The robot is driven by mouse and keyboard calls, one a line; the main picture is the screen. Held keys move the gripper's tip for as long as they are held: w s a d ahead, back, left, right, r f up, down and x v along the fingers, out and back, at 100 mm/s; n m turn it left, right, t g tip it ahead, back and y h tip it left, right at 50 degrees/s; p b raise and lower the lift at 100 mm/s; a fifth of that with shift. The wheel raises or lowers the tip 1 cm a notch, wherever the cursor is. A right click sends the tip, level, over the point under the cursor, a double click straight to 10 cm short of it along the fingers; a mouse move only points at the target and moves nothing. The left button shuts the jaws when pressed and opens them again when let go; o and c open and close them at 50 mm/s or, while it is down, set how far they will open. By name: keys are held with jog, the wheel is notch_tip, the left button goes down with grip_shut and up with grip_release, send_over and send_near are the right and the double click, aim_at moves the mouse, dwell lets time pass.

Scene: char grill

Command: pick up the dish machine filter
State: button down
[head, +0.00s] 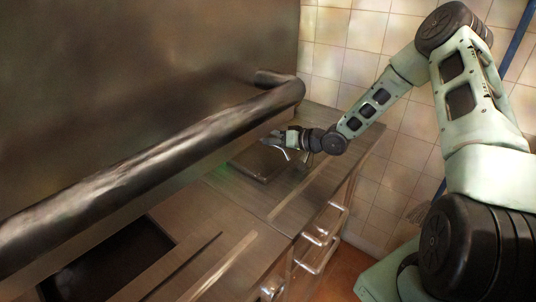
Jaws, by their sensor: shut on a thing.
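A dark, flat, square piece, which I take to be the dish machine filter (258,166), is at the far end of the metal counter in the head view. My gripper (276,147) is right at it, over its upper right part, with the wrist coming in from the right. The gripper is shut on the filter. The fingertips are small in this view and the exact grip point is hard to make out. I cannot tell whether the filter rests on the counter or is slightly raised.
The metal counter (228,198) runs along the front, with handles (318,252) on its front side. A thick dark bar (150,165) crosses above it, close to my gripper's left. A dark opening (105,262) is at lower left. A tiled wall (345,45) stands behind.

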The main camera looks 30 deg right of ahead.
jog(key=shift+r, duration=0.1)
notch_tip(320, 180, up, 10)
jog(key=shift+d+f+b, duration=0.1)
jog(key=shift+b, duration=0.25)
